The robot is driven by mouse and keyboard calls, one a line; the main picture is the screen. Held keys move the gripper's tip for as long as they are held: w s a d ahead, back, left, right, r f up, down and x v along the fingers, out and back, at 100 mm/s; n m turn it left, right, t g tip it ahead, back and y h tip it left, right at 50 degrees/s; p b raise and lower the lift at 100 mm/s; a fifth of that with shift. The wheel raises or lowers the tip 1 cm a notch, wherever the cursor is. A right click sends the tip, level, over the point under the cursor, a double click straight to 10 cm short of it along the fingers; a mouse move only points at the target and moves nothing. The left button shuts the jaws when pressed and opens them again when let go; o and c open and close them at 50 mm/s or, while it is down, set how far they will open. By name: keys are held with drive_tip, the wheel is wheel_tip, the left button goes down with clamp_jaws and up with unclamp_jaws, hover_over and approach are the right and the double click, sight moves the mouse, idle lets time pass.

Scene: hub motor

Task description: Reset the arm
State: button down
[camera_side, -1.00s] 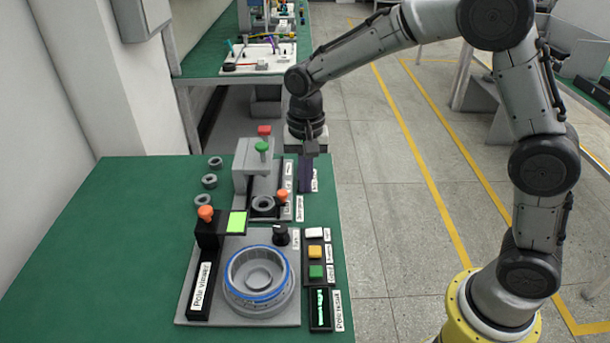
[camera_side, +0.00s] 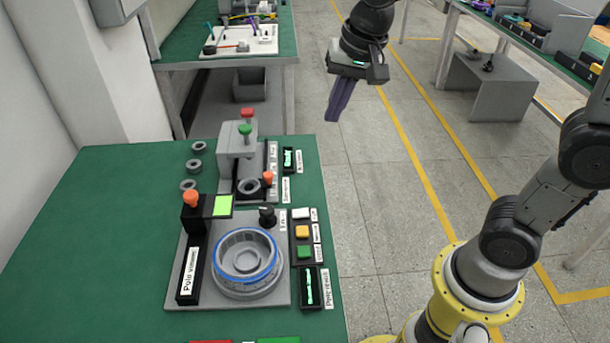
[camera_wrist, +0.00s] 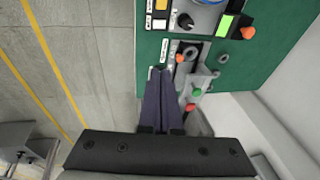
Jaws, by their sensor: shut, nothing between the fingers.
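My gripper (camera_side: 338,105) hangs in the upper middle of the side view, over the floor to the right of the green workbench. Its dark purple fingers are together, with nothing between them. In the wrist view the closed fingers (camera_wrist: 158,88) point toward the bench edge, below the camera. No part is held or touched by my gripper.
The green bench (camera_side: 95,240) holds a round hub fixture with a blue ring (camera_side: 246,255), a grey press (camera_side: 238,145) with red and green knobs, several small grey rings (camera_side: 194,166) and push buttons (camera_side: 302,232). Open floor (camera_side: 385,190) lies right of the bench.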

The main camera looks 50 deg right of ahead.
drive_tip(key=s+d+f+n+t, duration=0.2)
drive_tip(key=s+n, duration=0.5)
drive_tip(key=s, duration=1)
drive_tip(key=shift+s+d+f+n, duration=0.3)
drive_tip(key=shift+d, duration=0.2)
drive_tip(key=c, duration=1.5)
unclamp_jaws()
drive_tip(key=shift+f+n, duration=0.1)
drive_tip(key=shift+n, duration=0.3)
drive_tip(key=shift+c, duration=0.2)
drive_tip(key=o, duration=0.5)
drive_tip(key=shift+n, duration=0.5)
drive_tip(key=shift+c, duration=0.2)
drive_tip(key=o, duration=0.5)
drive_tip(key=w+r+n, duration=0.1)
drive_tip(key=w+r, duration=0.1)
drive_tip(key=w+r+n, duration=0.1)
drive_tip(key=w, duration=0.1)
drive_tip(key=shift+w+a+r+n, duration=0.15)
drive_tip(key=shift+w+r+n, duration=0.1)
drive_tip(key=shift+r+n, duration=0.1)
drive_tip(key=n+g, duration=0.5)
drive_tip(key=n, duration=0.1)
hover_over(296, 213)
wheel_tip(296, 213, down, 15)
wheel_tip(296, 213, down, 13)
drive_tip(key=shift+f, duration=0.15)
